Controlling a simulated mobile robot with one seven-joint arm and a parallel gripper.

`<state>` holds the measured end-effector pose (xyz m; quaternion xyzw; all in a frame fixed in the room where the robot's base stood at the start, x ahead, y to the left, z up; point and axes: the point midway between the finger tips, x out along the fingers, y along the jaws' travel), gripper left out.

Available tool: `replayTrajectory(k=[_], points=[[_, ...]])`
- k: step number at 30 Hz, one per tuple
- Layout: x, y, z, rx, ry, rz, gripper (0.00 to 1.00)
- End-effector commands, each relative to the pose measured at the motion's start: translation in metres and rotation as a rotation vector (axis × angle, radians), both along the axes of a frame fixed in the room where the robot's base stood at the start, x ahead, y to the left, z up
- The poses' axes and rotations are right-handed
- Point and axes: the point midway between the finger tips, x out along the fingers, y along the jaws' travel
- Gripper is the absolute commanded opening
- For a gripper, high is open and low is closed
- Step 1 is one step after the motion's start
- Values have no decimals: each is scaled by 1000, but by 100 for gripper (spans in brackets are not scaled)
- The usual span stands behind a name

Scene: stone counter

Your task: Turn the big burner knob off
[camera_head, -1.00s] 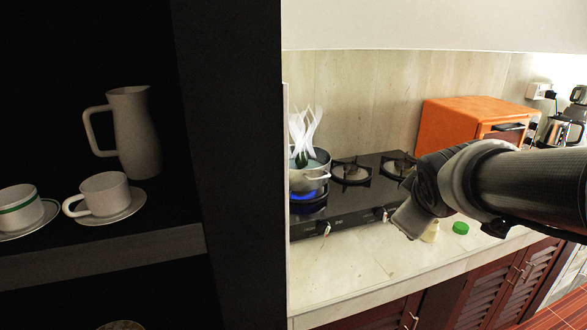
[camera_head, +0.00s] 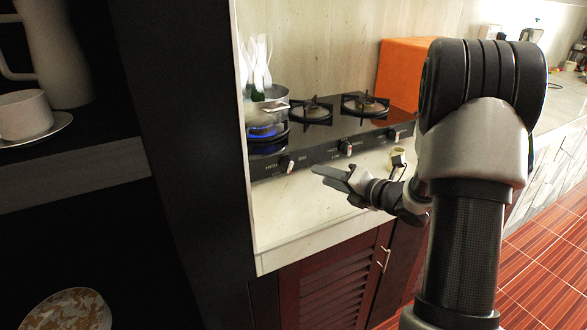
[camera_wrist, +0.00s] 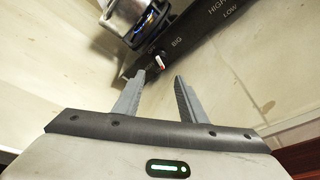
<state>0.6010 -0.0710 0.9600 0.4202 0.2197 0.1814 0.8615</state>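The big burner knob (camera_head: 287,164) is on the left of the stove's dark front panel, below the lit burner. My gripper (camera_head: 322,173) reaches left over the counter in front of the stove. In the wrist view my gripper (camera_wrist: 159,84) is open and empty, its fingers pointing at the knob with a small gap left. A blue flame (camera_head: 264,131) burns under the steaming pot (camera_head: 268,110).
The black stove (camera_head: 318,140) has other knobs (camera_head: 345,147) to the right. A dark shelf wall (camera_head: 185,130) stands close on the left, with a cup (camera_head: 25,115) and a jug (camera_head: 50,60). An orange oven (camera_head: 404,68) is behind my arm. The counter front (camera_head: 290,225) is clear.

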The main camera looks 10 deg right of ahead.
Motion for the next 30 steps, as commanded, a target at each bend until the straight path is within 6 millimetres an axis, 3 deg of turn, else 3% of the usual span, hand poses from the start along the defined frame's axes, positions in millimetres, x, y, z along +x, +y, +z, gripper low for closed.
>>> replayTrajectory(k=[15, 21, 30], points=[[92, 56, -26, 1, 1, 1, 38], [111, 66, -30, 1, 1, -2, 38], [115, 69, -31, 2, 2, -3, 38]])
